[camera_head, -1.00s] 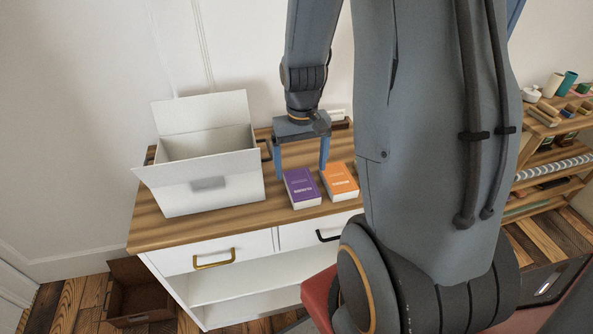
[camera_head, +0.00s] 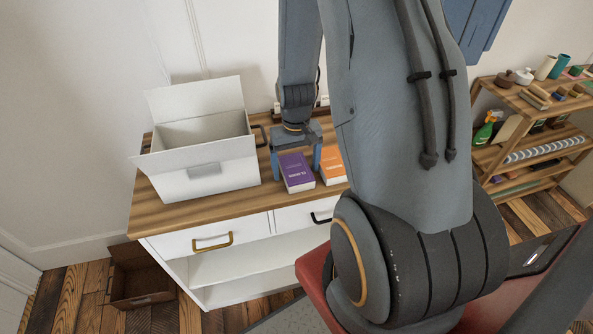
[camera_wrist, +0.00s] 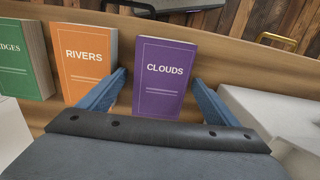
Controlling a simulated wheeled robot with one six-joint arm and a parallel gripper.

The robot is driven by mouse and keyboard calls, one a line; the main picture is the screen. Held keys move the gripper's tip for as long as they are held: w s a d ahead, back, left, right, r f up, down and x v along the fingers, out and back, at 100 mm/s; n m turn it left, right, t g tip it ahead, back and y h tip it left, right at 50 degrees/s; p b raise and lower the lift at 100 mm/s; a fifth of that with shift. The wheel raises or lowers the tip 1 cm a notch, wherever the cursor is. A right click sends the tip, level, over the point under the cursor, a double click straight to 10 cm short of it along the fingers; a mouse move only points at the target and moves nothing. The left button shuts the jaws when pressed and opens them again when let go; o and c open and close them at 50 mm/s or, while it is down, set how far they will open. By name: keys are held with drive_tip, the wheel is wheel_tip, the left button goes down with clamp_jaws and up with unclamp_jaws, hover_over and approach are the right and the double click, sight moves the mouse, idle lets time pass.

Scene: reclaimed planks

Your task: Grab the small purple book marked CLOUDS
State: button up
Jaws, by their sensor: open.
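The small purple book marked CLOUDS (camera_wrist: 163,82) stands in the middle of the wrist view, between the two blue fingers of my open gripper (camera_wrist: 160,92). No finger clearly touches it. In the head view the purple book (camera_head: 296,172) is on the wooden top of the white cabinet, and my gripper (camera_head: 297,166) is over it from behind, one finger on each side. An orange book marked RIVERS (camera_wrist: 83,58) is beside it, with one finger in the gap between them. The orange book also shows in the head view (camera_head: 333,166).
A green book (camera_wrist: 22,62) is beyond the orange one in the wrist view. An open white box (camera_head: 208,172) stands left of the purple book on the cabinet top (camera_head: 165,212). A shelf rack (camera_head: 530,150) is at the right.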

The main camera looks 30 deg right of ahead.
drive_tip(key=c, duration=1.3)
drive_tip(key=shift+o, duration=0.2)
